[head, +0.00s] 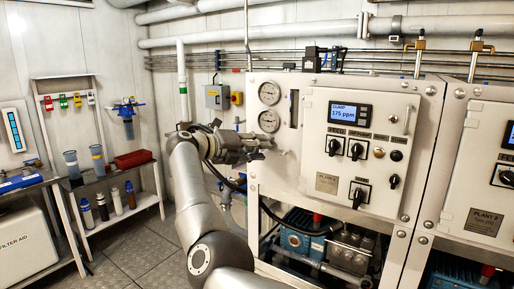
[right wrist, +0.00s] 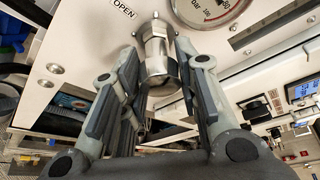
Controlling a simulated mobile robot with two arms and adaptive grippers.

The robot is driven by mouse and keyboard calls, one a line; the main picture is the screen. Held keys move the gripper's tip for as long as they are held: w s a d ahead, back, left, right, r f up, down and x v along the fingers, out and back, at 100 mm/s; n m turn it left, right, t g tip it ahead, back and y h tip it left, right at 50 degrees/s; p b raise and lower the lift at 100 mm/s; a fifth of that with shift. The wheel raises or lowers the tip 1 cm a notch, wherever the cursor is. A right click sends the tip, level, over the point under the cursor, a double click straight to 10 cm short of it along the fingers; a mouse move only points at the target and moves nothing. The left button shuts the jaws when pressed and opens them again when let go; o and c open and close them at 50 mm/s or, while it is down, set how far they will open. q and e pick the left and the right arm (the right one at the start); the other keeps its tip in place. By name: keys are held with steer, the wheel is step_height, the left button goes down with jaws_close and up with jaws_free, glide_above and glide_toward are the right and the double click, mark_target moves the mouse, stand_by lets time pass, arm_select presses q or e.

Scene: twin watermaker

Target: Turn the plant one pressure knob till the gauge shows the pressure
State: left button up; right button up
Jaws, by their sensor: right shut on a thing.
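The pressure knob (right wrist: 158,50) is a metal cylinder with short spokes on the white panel, below an "OPEN" label. My right gripper (right wrist: 160,85) is shut on it, one finger on each side. In the head view my right gripper (head: 262,143) is at the left part of the plant one panel (head: 310,82), where it hides the knob. Two round gauges, an upper (head: 269,93) and a lower (head: 268,121), sit just above the gripper. In the right wrist view one gauge (right wrist: 208,8) is cut off by the top edge; its needle is not readable. My left gripper is not in view.
A display (head: 349,113) reading "DUMP 175 ppm" and several black switches are right of the gripper. The plant 2 panel (head: 485,160) stands at the far right. Below are a blue pump (head: 295,240) and hoses. A shelf with bottles (head: 102,205) is at the left.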

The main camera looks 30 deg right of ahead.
steer(key=m+t+y+b, duration=0.1)
steer(key=m, duration=0.1)
steer(key=shift+f+m, duration=0.1)
steer(key=shift+m, duration=0.3)
steer(key=m+t+y+b, duration=0.1)
steer(key=m+t+b, duration=0.1)
steer(key=m, duration=0.1)
steer(key=shift+y, duration=0.3)
steer(key=shift+m, duration=0.3)
steer(key=o, duration=1)
steer(key=shift+v, duration=6)
steer(key=shift+s, duration=0.1)
